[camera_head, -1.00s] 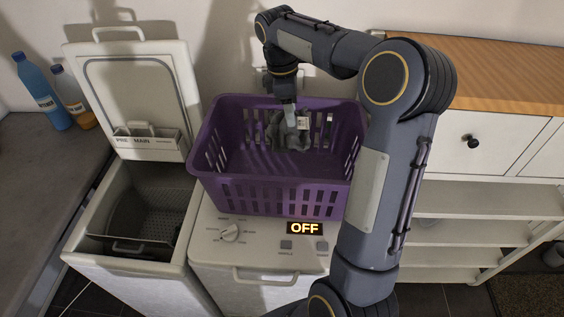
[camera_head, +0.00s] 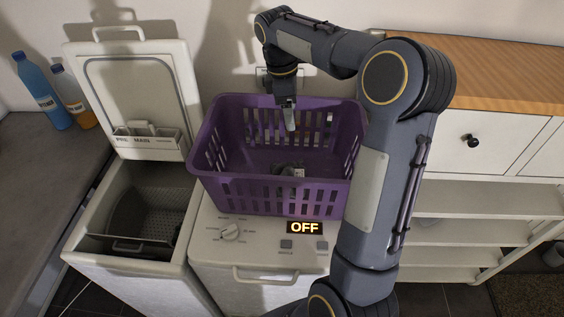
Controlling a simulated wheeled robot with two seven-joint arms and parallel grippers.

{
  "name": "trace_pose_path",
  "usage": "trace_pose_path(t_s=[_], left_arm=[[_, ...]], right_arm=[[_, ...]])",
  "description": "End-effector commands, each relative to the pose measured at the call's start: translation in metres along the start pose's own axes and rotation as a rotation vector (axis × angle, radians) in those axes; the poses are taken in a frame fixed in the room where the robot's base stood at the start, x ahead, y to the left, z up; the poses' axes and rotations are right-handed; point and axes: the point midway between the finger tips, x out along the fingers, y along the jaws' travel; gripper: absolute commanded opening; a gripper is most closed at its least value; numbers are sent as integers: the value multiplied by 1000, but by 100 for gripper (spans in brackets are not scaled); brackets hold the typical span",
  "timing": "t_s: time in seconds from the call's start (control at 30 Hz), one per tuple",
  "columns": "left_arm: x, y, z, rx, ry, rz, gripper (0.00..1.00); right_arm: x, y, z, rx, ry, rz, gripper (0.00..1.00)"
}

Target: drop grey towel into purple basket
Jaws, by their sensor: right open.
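The purple basket (camera_head: 235,195) stands on the closed top of the right-hand toploader. The grey towel (camera_head: 290,170) lies low inside the basket, near its front wall, and is partly hidden by that wall. My right gripper (camera_head: 290,121) is open and empty, pointing down over the back part of the basket, above the towel and apart from it. My left gripper is not in view.
The left toploader (camera_head: 180,222) has its lid (camera_head: 130,85) raised, with an open drum. Bottles (camera_head: 42,92) stand on the grey counter at the left. A white cabinet (camera_head: 490,145) with a wooden top stands at the right.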

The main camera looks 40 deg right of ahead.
Motion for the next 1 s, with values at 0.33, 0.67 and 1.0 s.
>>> trace_pose_path(t_s=[0.33, 0.67, 1.0], left_arm=[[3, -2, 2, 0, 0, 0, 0], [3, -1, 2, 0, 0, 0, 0], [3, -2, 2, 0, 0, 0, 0]], right_arm=[[-57, 1, -1, 0, 3, 4, 68], [-72, 0, 0, 0, 1, 1, 68], [-72, -1, 0, 2, 3, 3, 68]])
